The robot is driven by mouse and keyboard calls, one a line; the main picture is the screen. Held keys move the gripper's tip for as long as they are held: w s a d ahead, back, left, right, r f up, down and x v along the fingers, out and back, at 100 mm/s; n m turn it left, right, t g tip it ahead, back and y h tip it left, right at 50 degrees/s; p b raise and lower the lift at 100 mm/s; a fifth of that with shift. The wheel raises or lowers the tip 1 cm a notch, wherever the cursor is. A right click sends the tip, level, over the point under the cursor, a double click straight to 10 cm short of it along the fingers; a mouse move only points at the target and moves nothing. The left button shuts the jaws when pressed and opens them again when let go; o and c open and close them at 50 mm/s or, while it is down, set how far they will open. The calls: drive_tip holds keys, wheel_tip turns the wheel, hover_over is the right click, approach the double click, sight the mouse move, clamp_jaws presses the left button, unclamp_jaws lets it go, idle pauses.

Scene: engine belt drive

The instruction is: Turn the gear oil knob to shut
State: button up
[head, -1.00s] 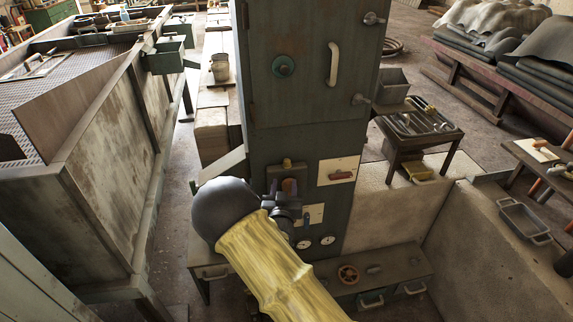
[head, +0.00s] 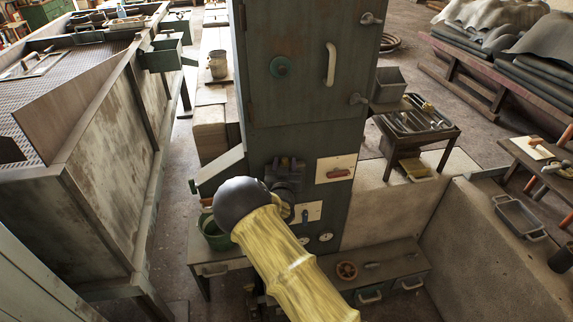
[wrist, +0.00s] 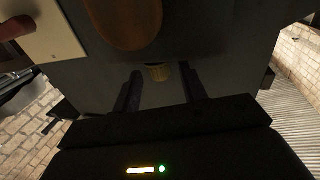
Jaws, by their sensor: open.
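The grey-green cabinet (head: 310,110) stands in front of me, and my gripper (head: 287,188) is at its lower front. In the wrist view, my gripper (wrist: 162,88) is open, its two dark fingers apart. A small brass-coloured stub (wrist: 158,72) shows between the fingertips; contact cannot be told. A brown, rounded oval part (wrist: 125,22) is close in front, above the fingers in that view. Neither part carries a readable label, so I cannot tell which is the gear oil knob. In the head view, my arm and gripper hide this spot of the panel.
A red lever on a cream plate (head: 336,168) is right of my gripper. A second cream plate with a blue handle (head: 308,212) and gauges (head: 325,237) are below. A green bucket (head: 215,232) stands left. A low bench with a handwheel (head: 346,270) is below.

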drive_tip(key=shift+a, duration=0.2)
drive_tip(key=shift+c, duration=1.2)
drive_tip(key=shift+s, duration=0.1)
clamp_jaws()
